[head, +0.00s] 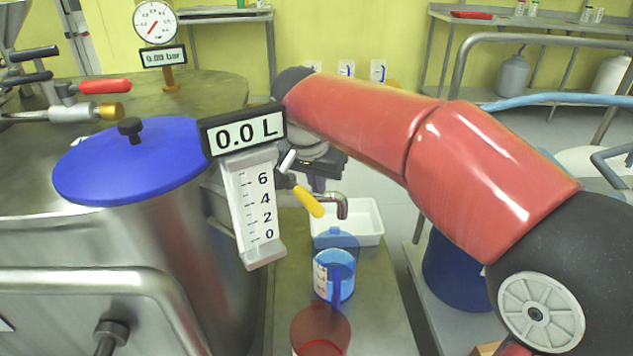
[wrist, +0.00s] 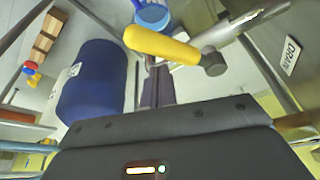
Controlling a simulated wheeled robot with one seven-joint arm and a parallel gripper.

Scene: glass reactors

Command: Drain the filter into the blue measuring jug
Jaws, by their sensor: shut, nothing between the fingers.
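The steel filter vessel (head: 150,255) with a blue lid (head: 130,160) stands at the left in the head view. Its gauge (head: 250,205) carries a display (head: 243,130) reading 0.0 L. The valve's yellow handle (head: 308,202) sits by the bent drain spout (head: 342,202). The blue measuring jug (head: 333,275) stands upright around below the spout; exact alignment is unclear. In the wrist view, the yellow handle (wrist: 160,45) lies across just beyond my gripper (wrist: 158,75), near the blue jug (wrist: 151,14). My gripper is shut and empty; contact with the handle cannot be told.
A red jug (head: 321,328) stands in front of the blue one. A white tray (head: 362,222) lies behind it. A blue drum (head: 452,270) is right of the bench. A DRAIN label (wrist: 291,55) shows in the wrist view. A pressure dial (head: 154,22) reads 0.00 bar.

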